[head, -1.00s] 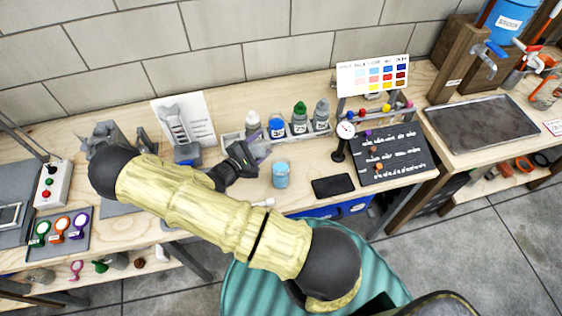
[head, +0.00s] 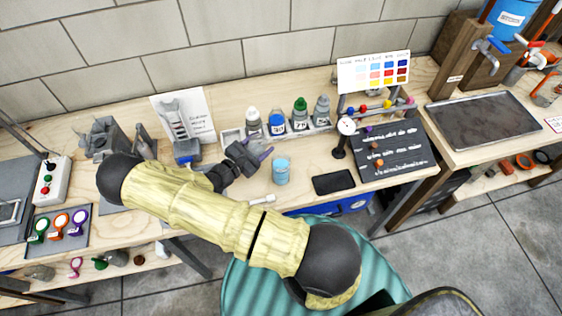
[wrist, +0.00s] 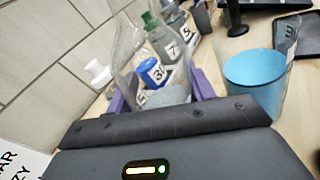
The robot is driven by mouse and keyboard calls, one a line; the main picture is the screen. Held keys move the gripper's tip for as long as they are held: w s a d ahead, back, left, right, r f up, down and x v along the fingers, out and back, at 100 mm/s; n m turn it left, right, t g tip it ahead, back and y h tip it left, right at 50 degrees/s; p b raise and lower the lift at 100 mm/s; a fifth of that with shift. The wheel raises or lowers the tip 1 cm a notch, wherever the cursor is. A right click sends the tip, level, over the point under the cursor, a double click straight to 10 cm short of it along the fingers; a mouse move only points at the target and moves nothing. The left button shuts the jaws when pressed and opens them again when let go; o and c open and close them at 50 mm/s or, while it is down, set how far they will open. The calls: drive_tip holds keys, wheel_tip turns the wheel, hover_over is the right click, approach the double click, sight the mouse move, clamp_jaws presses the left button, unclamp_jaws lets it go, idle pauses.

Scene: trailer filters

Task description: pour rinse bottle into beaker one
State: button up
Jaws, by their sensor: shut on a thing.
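My gripper (head: 262,155) has purple fingers shut on a clear, see-through vessel (wrist: 128,48), which I take as the rinse bottle. In the wrist view it is between the fingers and leans a little; any liquid in it is hard to make out. In the head view it is barely visible. A clear beaker with light blue contents (head: 281,172) stands on the bench just right of my gripper, apart from it. It also shows in the wrist view (wrist: 254,82) to the right of the held vessel.
A rack (head: 315,131) behind holds several capped bottles, including a blue one (head: 277,123) and a green-capped one (head: 300,117). A black slab (head: 334,182), a dial gauge (head: 346,128) and a dark board (head: 393,155) stand right of the beaker. A white stirrer (head: 263,199) lies in front.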

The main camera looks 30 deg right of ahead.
drive_tip(key=shift+w+r+n, duration=0.1)
drive_tip(key=shift+r+n, duration=0.4)
drive_tip(key=shift+r, duration=0.3)
drive_tip(key=shift+w+f+n+h+b, duration=0.15)
drive_tip(key=shift+f+n+h+b, duration=0.3)
drive_tip(key=shift+f+n, duration=0.65)
drive_tip(key=shift+a+r, duration=0.1)
drive_tip(key=shift+r, duration=0.1)
wheel_tip(320, 180, up, 5)
drive_tip(key=p, duration=0.4)
drive_tip(key=shift+r, duration=0.1)
